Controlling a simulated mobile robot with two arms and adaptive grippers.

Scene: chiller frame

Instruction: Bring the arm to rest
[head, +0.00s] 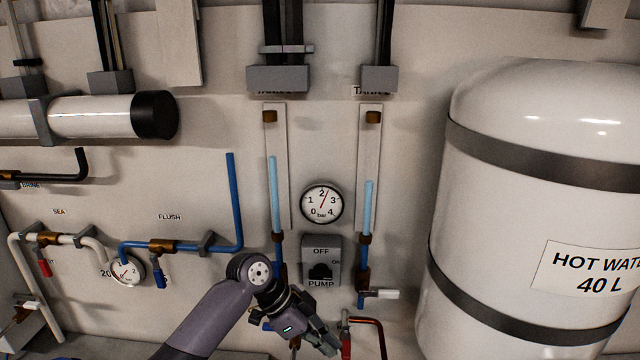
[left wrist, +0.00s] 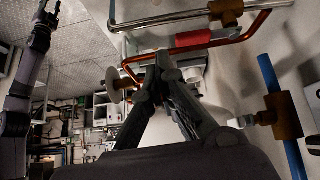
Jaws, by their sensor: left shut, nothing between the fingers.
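My left arm comes up from the bottom of the head view. Its gripper (head: 320,338) is low in front of the wall, below the pump switch (head: 321,262). In the left wrist view the two dark fingers of the left gripper (left wrist: 160,62) come together at their tips, with nothing held. A red pipe (left wrist: 210,42) passes behind the fingertips there; I cannot tell whether they touch it. Another grey-purple arm, seemingly my right one, stands at the left of that view. Its end (left wrist: 46,14) is small and dark.
A large white hot water tank (head: 540,200) fills the right. A white horizontal cylinder (head: 90,117) is on the upper left wall.

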